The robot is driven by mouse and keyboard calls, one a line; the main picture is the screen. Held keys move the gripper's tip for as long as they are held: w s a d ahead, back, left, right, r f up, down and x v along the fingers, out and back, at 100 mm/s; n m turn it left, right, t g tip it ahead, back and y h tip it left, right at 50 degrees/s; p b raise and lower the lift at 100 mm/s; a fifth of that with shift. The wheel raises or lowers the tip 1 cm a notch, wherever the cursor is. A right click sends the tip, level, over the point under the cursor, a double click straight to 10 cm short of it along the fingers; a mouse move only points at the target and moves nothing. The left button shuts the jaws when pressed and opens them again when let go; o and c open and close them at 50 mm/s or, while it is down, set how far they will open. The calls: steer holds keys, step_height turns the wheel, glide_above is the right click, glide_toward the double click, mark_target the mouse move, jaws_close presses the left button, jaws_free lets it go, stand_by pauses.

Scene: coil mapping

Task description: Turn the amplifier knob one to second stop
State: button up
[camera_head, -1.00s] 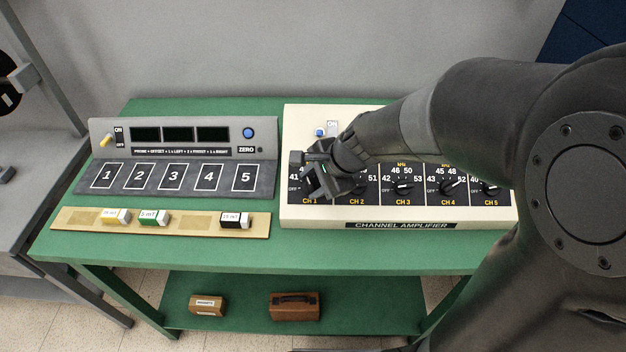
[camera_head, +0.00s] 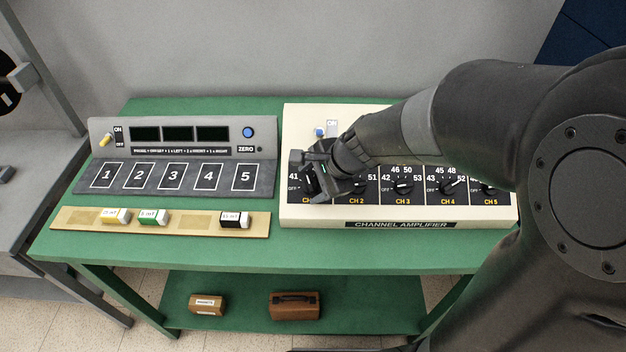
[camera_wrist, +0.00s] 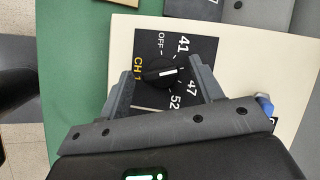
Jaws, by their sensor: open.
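The cream channel amplifier (camera_head: 300,218) stands on the right of the green table. Its channel 1 knob (camera_wrist: 160,72) is black with a white pointer, on a black panel (camera_wrist: 150,50) marked OFF, 41, 47 and 52. In the wrist view the pointer aims between 41 and 47, looking nearer to 47. My gripper (camera_head: 313,182) is over the channel 1 panel and hides this knob in the head view. In the wrist view my gripper (camera_wrist: 161,68) is open, one finger on each side of the knob. Gaps show between fingers and knob.
Channel knobs 2 to 5 sit to the right, such as the channel 3 knob (camera_head: 403,187). A blue-tipped switch (camera_head: 320,132) is behind my gripper. A grey meter console (camera_head: 182,138) and a wooden strip with small blocks (camera_head: 66,218) are at left.

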steer(key=v, duration=1.1)
steer(key=shift+f, duration=0.1)
steer(key=s+d+r+n+t+h, duration=0.1)
steer(key=s+d+n+h, duration=0.1)
steer(key=s+d+n, duration=0.3)
steer(key=s+d+r+n+t+h, duration=0.1)
steer(key=s+d+r+n+h, duration=0.1)
steer(key=s+d+n, duration=0.4)
steer(key=shift+s+r+n+h, duration=0.3)
steer(key=shift+n+h, duration=0.5)
stand_by(0.3)
